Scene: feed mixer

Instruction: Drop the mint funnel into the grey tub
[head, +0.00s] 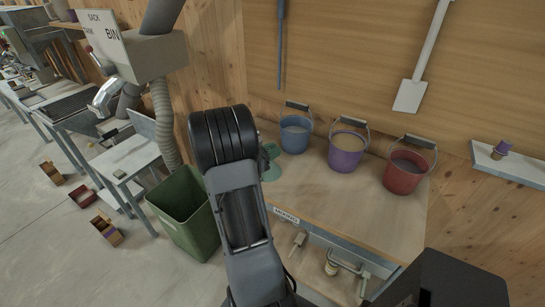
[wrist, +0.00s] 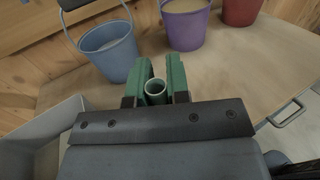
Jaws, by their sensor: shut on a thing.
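My gripper (wrist: 160,70) has green fingers and is shut on the mint funnel (wrist: 155,91). The funnel's round, open end faces the camera between the fingers in the wrist view. They are over or near the table top; the exact height is unclear. In the head view my arm hides most of the gripper, and a teal-green patch (head: 271,152) shows just right of it. A pale grey, open box-like container, seemingly the grey tub (wrist: 42,137), shows at the lower left of the wrist view, left of the gripper. I cannot make it out in the head view.
A blue bucket (head: 295,135), a purple bucket (head: 345,158) and a red bucket (head: 404,177) stand along the back of the wooden table (head: 325,205). A green bin (head: 190,222) stands on the floor to the left. The table's front middle looks clear.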

